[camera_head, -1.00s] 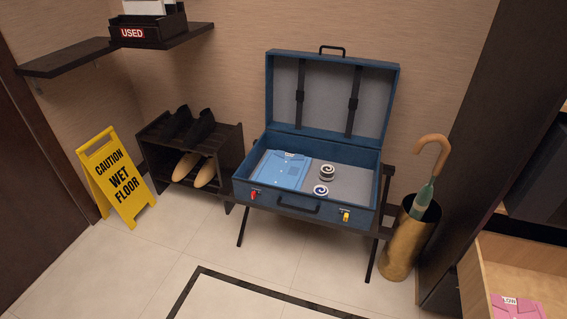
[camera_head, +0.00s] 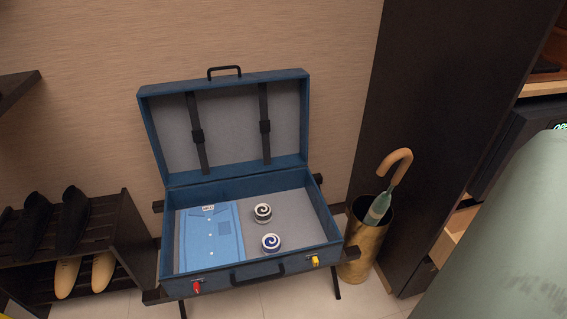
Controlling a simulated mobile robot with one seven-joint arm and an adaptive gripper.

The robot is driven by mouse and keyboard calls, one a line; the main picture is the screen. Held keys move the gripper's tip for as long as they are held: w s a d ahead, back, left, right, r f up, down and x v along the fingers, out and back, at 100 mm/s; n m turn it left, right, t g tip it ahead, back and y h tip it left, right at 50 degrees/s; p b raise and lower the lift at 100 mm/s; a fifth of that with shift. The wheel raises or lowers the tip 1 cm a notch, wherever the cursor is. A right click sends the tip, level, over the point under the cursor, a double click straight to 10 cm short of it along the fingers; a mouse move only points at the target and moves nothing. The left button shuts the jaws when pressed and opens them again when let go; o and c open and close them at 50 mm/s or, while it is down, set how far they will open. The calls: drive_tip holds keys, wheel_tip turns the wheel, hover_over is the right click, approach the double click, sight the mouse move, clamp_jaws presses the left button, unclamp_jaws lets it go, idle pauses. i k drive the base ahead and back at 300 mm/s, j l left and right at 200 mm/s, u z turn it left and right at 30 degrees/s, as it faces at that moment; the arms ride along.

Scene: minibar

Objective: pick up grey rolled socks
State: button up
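Two rolled pairs of socks sit in the open blue suitcase (camera_head: 176,287), on its grey lining right of a folded blue shirt (camera_head: 210,238). The rear roll (camera_head: 263,212) shows a dark grey or black and white spiral. The front roll (camera_head: 271,242) shows a blue and white spiral. They stand close together but apart. My gripper is not in view. A large pale grey-green surface at the lower right may be part of my arm.
The suitcase stands on a dark folding rack with its lid up. A shoe rack (camera_head: 128,245) with shoes is at left. A brass umbrella stand (camera_head: 367,243) with an umbrella (camera_head: 378,209) stands close at right, beside a dark cabinet (camera_head: 437,120).

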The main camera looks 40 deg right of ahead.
sight(263, 215)
drive_tip(key=i+z, duration=0.2)
drive_tip(key=z, duration=0.25)
drive_tip(key=i+j+z, duration=0.15)
drive_tip(key=z, duration=0.3)
drive_tip(key=i+j+z, duration=0.15)
drive_tip(key=z, duration=0.3)
drive_tip(key=i+j+z, duration=0.2)
drive_tip(key=z, duration=0.2)
drive_tip(key=i+j+z, duration=0.45)
drive_tip(key=l, duration=0.3)
